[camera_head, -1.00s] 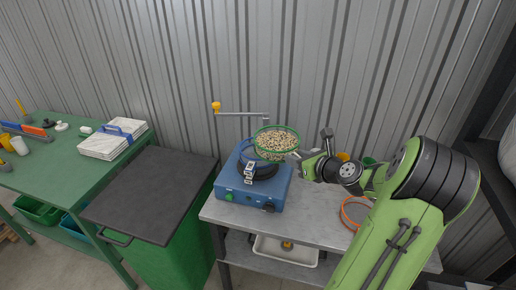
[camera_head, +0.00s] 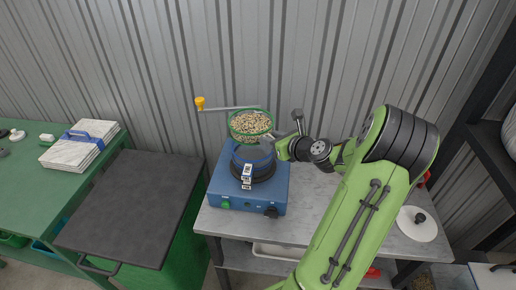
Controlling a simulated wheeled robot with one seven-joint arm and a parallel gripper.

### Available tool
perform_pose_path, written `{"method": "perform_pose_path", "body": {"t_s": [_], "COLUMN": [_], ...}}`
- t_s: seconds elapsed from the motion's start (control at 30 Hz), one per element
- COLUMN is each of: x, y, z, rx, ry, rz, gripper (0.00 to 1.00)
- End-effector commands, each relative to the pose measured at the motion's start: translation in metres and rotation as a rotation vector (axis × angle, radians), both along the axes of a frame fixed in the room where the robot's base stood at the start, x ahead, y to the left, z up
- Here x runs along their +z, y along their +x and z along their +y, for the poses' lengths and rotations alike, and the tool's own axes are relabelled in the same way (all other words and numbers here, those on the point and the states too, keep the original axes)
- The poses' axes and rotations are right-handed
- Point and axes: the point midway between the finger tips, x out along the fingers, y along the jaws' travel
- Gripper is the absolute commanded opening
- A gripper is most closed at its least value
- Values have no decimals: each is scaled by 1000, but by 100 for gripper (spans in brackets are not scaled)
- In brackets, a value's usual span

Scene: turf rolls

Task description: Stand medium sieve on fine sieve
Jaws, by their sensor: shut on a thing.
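A green-rimmed round sieve (camera_head: 246,139), which I take to be the medium one, is full of pale brown granules. My gripper (camera_head: 279,148) is shut on its right side and holds it roughly level. A blue ring-shaped sieve (camera_head: 240,157), which I take to be the fine one, sits on the blue shaker machine (camera_head: 234,191). The green sieve is above the blue one and appears apart from it, but the exact gap is hard to tell. The blue sieve's right rear is partly hidden.
The machine stands on a grey table (camera_head: 310,222). A white lid with a black knob (camera_head: 417,224) lies at right. A dark-topped green bin (camera_head: 132,206) stands at left.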

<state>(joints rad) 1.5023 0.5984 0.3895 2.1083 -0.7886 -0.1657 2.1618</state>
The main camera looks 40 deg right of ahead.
Motion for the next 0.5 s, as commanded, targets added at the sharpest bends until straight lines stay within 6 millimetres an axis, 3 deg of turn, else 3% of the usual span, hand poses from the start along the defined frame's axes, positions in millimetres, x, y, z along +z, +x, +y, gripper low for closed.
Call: {"method": "perform_pose_path", "body": {"t_s": [0.03, 0.33, 0.5], "x": [-15, -61, -65], "y": [0, 0, 0], "z": [0, 0, 0], "rx": [-1, 0, -1], "ry": [5, 2, -4], "rz": [-2, -1, -1], "gripper": [0, 0, 0]}}
